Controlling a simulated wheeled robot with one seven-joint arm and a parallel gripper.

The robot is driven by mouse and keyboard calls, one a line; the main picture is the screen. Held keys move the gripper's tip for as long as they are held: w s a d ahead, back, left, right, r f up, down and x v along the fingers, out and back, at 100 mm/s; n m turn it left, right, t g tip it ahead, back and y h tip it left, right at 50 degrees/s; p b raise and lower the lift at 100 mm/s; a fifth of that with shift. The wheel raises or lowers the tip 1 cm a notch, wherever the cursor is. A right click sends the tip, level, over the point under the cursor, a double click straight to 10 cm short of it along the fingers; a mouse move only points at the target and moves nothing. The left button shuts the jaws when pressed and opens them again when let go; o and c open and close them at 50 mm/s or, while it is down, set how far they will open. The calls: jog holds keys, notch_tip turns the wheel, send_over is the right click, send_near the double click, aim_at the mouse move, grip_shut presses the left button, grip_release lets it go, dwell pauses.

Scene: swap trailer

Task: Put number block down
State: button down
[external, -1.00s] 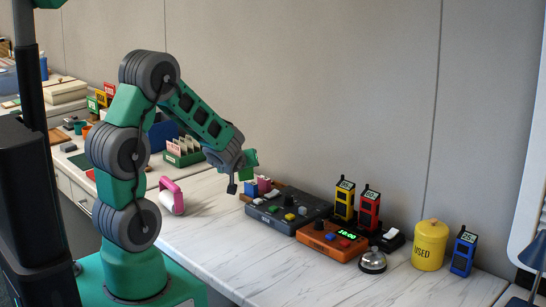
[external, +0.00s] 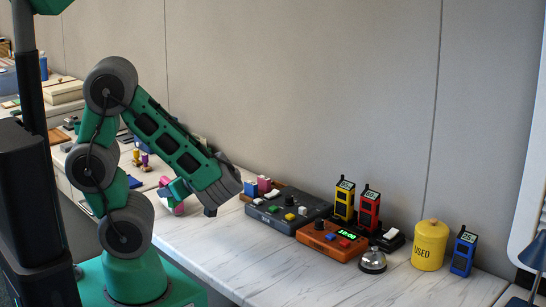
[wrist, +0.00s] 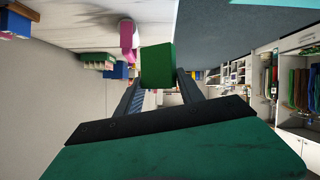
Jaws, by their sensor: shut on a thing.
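A plain green block (wrist: 158,65) sits between the two dark fingers of my gripper (wrist: 160,78) in the wrist view. My gripper is shut on it, and no number shows on the face I see. In the external view, my gripper (external: 176,189) is low over the left part of the white worktop, partly hidden behind my forearm. I cannot tell there whether the block touches the worktop. A blue block (external: 251,189) and a pink block (external: 264,185) stand by a wooden tray (external: 276,187) to the right of my gripper.
A pink object (external: 179,209) is close to my gripper, partly covered; it also shows in the wrist view (wrist: 127,36). The front worktop (external: 235,260) is clear.

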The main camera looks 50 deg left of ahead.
jog(key=w+a+f, duration=0.1)
jog(key=w+f, duration=0.1)
jog(key=w, duration=0.1)
jog(key=w+a+f, duration=0.2)
jog(key=w+f, duration=0.1)
jog(key=w+a+f, duration=0.2)
jog(key=w+f, duration=0.1)
jog(key=shift+w, duration=0.1)
jog(key=f, duration=0.3)
jog(key=shift+w+a+f, duration=0.15)
jog(key=shift+w+f, duration=0.05)
jog(key=shift+f, duration=0.1)
jog(key=c, duration=0.7)
grip_release()
